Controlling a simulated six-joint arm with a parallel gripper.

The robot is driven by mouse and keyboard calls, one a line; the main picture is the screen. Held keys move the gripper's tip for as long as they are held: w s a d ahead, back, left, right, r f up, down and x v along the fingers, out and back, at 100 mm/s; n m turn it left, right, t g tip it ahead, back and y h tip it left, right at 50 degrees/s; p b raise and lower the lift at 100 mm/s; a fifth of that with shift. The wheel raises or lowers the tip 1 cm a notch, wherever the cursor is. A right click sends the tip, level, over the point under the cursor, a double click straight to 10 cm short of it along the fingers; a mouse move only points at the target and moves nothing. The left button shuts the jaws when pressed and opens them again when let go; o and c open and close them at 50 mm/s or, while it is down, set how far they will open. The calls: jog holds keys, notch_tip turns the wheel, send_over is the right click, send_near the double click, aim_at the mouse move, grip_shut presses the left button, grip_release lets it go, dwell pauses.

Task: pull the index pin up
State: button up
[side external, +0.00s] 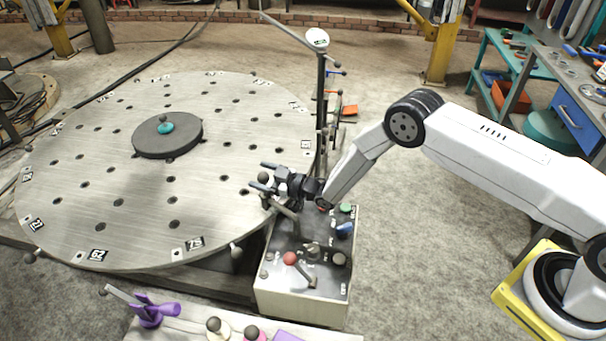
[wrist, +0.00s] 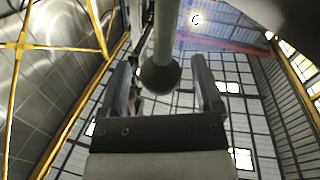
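My gripper (side external: 258,178) reaches left from the arm to the near right rim of the round drilled plate (side external: 100,205), above the control box. It is open. In the wrist view, a dark ball knob (wrist: 160,75) on a pale rod sits between the two spread fingers (wrist: 165,88), with a gap on each side. The same grey knob seems to show between the fingers in the side view (side external: 264,177). Neither view labels it as the index pin. The rod's lower end is hidden by the gripper in the side view.
The control box (side external: 300,312) below has a red-knobbed lever (side external: 289,259), a green button (side external: 346,207) and a blue knob (side external: 345,229). A thin post (side external: 321,100) stands behind the gripper. A black hub (side external: 150,143) sits on the plate. A bench with purple parts (side external: 152,310) is in front.

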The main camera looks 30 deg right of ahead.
jog(key=shift+s+d+f, duration=0.1)
jog(key=v, duration=0.7)
jog(key=shift+s+d, duration=0.15)
jog(key=shift+s, duration=0.1)
dwell(0.4)
